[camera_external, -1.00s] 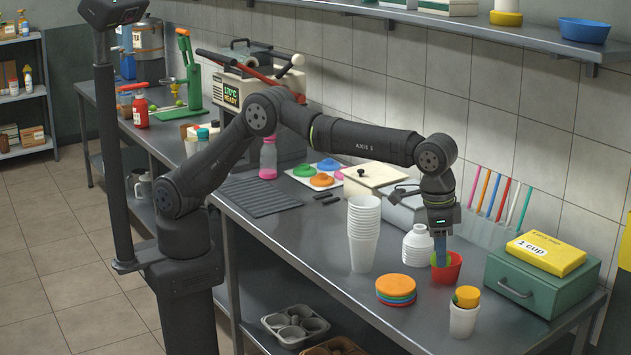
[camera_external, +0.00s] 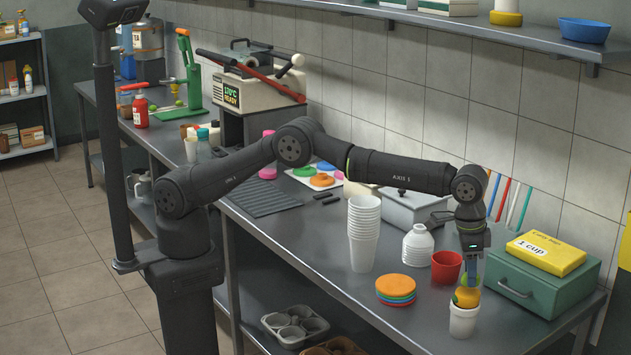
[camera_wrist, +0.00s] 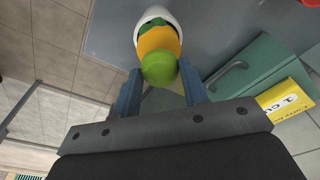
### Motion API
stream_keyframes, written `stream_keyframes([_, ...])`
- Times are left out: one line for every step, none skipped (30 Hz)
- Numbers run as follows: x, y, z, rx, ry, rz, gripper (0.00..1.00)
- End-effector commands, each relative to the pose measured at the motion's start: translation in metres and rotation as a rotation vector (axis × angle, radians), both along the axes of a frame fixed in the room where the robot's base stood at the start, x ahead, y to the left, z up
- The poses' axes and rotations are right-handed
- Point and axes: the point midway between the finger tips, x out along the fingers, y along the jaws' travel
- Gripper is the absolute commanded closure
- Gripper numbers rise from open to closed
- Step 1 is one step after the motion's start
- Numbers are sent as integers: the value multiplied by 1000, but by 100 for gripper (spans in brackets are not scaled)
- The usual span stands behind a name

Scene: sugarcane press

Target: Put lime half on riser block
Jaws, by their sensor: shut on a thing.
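The lime half (camera_wrist: 158,70) is a bright green round piece between my blue fingertips in the wrist view. My gripper (camera_external: 469,280) is shut on it, pointing down over the white cup at the front right of the steel table. The white cup (camera_external: 462,319) holds an orange piece (camera_external: 467,297), and dark green shows at its rim in the wrist view. The lime half overlaps the orange piece in that view; I cannot tell whether they touch. In the external view my fingers mostly hide the lime half. I cannot make out which thing is the riser block.
The red cup (camera_external: 446,267) and a white bottle (camera_external: 417,245) stand left of my gripper. A green box (camera_external: 537,290) with a yellow pack (camera_external: 545,253) is close on the right. Coloured discs (camera_external: 395,289) and tall stacked cups (camera_external: 363,235) stand to the left.

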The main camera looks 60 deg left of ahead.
Motion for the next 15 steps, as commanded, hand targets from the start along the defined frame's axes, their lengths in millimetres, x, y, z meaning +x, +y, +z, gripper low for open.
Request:
stream_keyframes([0,1,-9,3,2,0,82])
stream_keyframes([-1,1,-14,3,2,0,82])
stream_keyframes([0,0,-19,2,1,0,82])
stream_keyframes([0,0,-21,1,-1,0,82])
stream_keyframes([0,0,-23,1,-1,0,82])
stream_keyframes([0,0,-23,1,-1,0,82])
stream_keyframes([0,0,-23,-1,-1,0,82])
stream_keyframes([-1,0,-23,-1,-1,0,82])
stream_keyframes([-1,0,-23,-1,-1,0,82])
stream_keyframes([-1,0,-23,-1,-1,0,82])
stream_keyframes([-1,0,-23,-1,-1,0,82])
stream_keyframes([0,0,-23,-1,-1,0,82])
stream_keyframes([-1,0,-24,1,-1,0,82])
stream_keyframes([0,0,-25,1,-1,0,82])
stream_keyframes([-1,0,-26,1,-1,0,82])
